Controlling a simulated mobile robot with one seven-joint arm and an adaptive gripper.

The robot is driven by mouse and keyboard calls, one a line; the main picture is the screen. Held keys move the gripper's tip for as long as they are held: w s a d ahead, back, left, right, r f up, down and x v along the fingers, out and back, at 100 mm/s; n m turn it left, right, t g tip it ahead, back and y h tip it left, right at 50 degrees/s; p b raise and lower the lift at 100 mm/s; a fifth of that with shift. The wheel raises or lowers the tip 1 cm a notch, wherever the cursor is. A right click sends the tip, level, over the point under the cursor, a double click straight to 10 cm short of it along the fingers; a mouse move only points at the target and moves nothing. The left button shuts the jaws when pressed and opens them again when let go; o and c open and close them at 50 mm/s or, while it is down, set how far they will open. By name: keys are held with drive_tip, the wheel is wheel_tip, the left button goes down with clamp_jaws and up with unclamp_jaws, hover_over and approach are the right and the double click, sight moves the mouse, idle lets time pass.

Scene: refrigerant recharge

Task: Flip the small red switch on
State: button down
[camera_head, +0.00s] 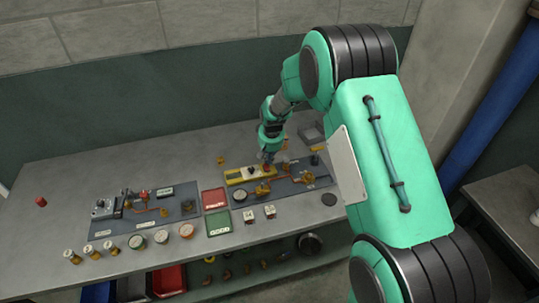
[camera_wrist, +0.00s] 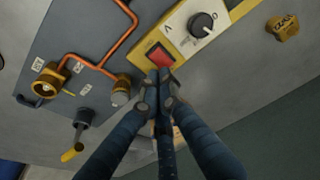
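The small red switch (camera_wrist: 159,57) is a square red rocker in a dark frame on a yellow and pale panel (camera_wrist: 186,38). In the wrist view my gripper (camera_wrist: 160,75) has its dark fingertips close together at the lower edge of the switch; I cannot tell whether they touch it. Nothing shows between the fingers. A black rotary knob (camera_wrist: 201,25) sits on the same panel, up and right of the switch. In the head view my gripper (camera_head: 267,158) points down over the yellow panel (camera_head: 240,176), and the switch is mostly hidden there.
A copper pipe (camera_wrist: 100,68) and brass fittings (camera_wrist: 49,82) stand left of the switch on the grey board. A red tray (camera_head: 214,199), a green tray (camera_head: 218,223) and a second board (camera_head: 150,228) occupy the bench's left side.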

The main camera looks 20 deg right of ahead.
drive_tip(key=shift+x, duration=0.95)
